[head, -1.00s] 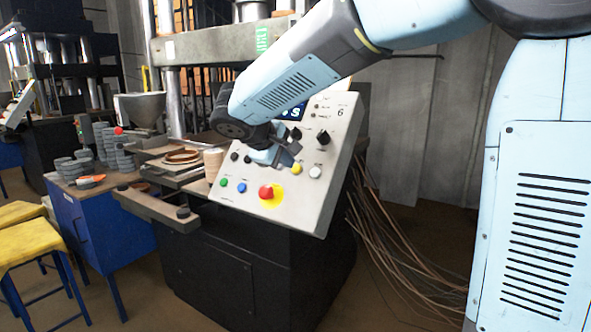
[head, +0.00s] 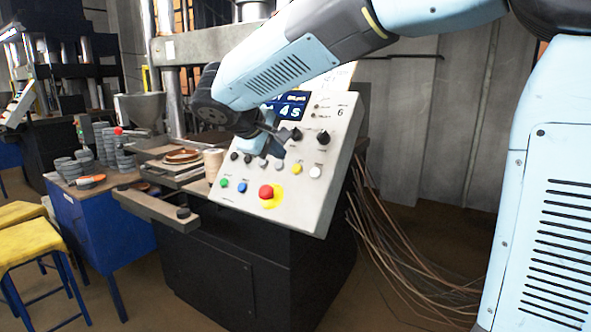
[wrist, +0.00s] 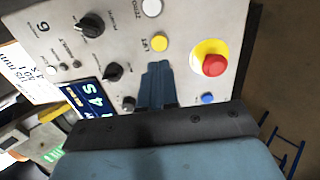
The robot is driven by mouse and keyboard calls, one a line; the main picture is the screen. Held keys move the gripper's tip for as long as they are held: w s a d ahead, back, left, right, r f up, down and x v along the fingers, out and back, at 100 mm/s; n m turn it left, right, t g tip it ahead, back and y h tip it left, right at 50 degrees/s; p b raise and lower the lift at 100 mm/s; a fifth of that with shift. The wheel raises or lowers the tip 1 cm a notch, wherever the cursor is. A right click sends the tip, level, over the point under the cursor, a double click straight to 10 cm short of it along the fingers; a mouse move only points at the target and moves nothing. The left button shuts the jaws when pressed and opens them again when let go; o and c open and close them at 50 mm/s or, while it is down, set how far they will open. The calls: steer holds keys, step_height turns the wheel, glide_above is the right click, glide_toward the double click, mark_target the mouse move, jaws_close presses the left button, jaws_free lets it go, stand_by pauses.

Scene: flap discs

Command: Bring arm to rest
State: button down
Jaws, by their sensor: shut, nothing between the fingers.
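My gripper (head: 279,148) is in front of the upper part of the tilted control panel (head: 322,187) in the head view. In the wrist view its blue-grey fingers (wrist: 157,84) are together and empty, with the panel face behind them. The panel carries a lit display (head: 291,106), black knobs, several coloured buttons and a red emergency button (head: 266,191) on a yellow ring, which also shows in the wrist view (wrist: 214,65). The fingers cover part of the panel's button row. I cannot tell how far the fingertips are from the panel.
A blue cabinet (head: 97,232) at the left bears stacked grey discs (head: 70,168). A yellow-topped stool (head: 30,246) stands at the front left. The press ledge (head: 160,208) juts out left of the panel. Loose rods (head: 385,255) lean at the right of the press.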

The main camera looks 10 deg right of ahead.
steer(key=s+d+f+m+g+y, duration=0.25)
steer(key=s+d+m, duration=0.25)
steer(key=s+d, duration=0.7)
steer(key=s+d+f+m+y, duration=0.3)
steer(key=s+d+f+m, duration=0.2)
steer(key=s+d, duration=0.3)
steer(key=shift+s+y, duration=0.35)
steer(key=shift+s, duration=1.5)
